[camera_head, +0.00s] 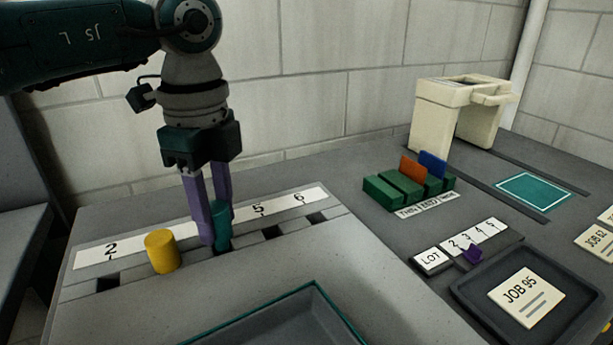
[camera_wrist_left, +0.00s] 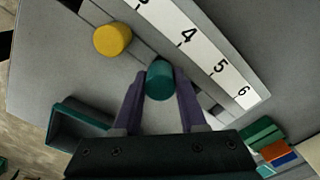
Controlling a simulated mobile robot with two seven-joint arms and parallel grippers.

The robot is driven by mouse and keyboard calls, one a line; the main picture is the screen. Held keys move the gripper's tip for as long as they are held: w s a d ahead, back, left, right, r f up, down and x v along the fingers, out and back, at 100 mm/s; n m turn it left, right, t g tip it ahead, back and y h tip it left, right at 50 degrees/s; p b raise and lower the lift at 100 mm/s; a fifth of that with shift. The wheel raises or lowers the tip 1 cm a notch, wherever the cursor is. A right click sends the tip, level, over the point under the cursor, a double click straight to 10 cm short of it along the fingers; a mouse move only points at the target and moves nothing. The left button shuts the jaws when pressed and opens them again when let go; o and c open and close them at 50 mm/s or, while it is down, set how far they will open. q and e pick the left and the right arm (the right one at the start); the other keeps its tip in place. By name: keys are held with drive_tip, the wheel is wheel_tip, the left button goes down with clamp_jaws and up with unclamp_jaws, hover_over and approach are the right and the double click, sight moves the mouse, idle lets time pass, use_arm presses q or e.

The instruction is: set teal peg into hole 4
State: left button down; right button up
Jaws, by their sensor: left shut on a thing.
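The teal peg (camera_head: 222,225) is upright between the two purple fingers of my left gripper (camera_head: 214,222), which is shut on it. Its lower end is at the row of holes, between the yellow peg (camera_head: 163,252) and the open square hole below label 5. In the left wrist view the teal peg (camera_wrist_left: 159,80) lines up with label 4 (camera_wrist_left: 186,37), and the fingers (camera_wrist_left: 158,90) flank it. Whether its base is inside hole 4 or just above it I cannot tell. The gripper hides labels 3 and 4 in the head view. My right gripper is not in view.
The yellow peg stands close to the left of my fingers. A teal-rimmed tray (camera_head: 277,317) lies in front.

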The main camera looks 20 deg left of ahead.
sight(214, 207)
use_arm(q)
drive_tip(key=shift+f+b, duration=0.65)
drive_tip(key=shift+f, duration=0.4)
drive_tip(key=shift+c, duration=1.9)
unclamp_jaws()
wheel_tip(214, 207, up, 10)
drive_tip(key=shift+p, duration=0.45)
